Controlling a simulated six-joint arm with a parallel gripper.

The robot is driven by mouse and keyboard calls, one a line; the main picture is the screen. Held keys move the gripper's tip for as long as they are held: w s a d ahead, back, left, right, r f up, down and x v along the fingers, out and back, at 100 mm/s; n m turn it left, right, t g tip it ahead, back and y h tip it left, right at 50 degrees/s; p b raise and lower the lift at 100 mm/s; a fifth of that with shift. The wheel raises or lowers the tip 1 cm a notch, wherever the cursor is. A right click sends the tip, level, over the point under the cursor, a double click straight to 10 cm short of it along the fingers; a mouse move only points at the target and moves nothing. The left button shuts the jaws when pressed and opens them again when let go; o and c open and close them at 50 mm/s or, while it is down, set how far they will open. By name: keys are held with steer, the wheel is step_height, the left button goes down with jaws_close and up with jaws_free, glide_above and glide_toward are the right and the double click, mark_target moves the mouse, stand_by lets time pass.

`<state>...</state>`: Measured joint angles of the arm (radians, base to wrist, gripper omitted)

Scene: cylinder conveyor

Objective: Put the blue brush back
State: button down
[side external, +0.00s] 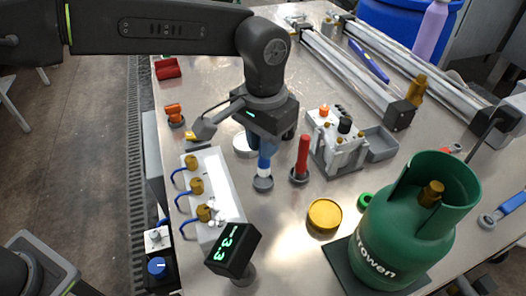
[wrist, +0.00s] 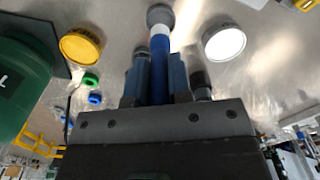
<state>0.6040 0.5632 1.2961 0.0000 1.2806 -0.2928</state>
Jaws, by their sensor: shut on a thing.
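The blue brush (side external: 264,160), with a white band, is upright below my gripper (side external: 263,140) in the side view. My gripper is shut on its upper part; the fingers also show on both sides of the brush in the wrist view (wrist: 157,75). The brush's blue shaft (wrist: 159,65) runs toward a round grey holder (wrist: 160,14). In the side view its lower end meets the small grey holder (side external: 263,184) on the table. I cannot tell whether it is fully seated. The brush's top is hidden by the gripper.
A red brush (side external: 303,150) stands in its holder just right. A white block with brass fittings (side external: 213,200) lies left; a grey device with knobs (side external: 338,150) is right. A yellow lid (side external: 324,215) and green gas bottle (side external: 405,235) are nearer the front. Open table lies between them.

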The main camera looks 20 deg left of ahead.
steer(key=shift+f, duration=1.55)
steer(key=shift+f, duration=0.15)
steer(key=c, duration=1.1)
jaws_free()
steer(key=shift+o, duration=0.2)
step_height(320, 180, up, 12)
steer(key=shift+r, duration=0.15)
steer(key=shift+a, duration=0.1)
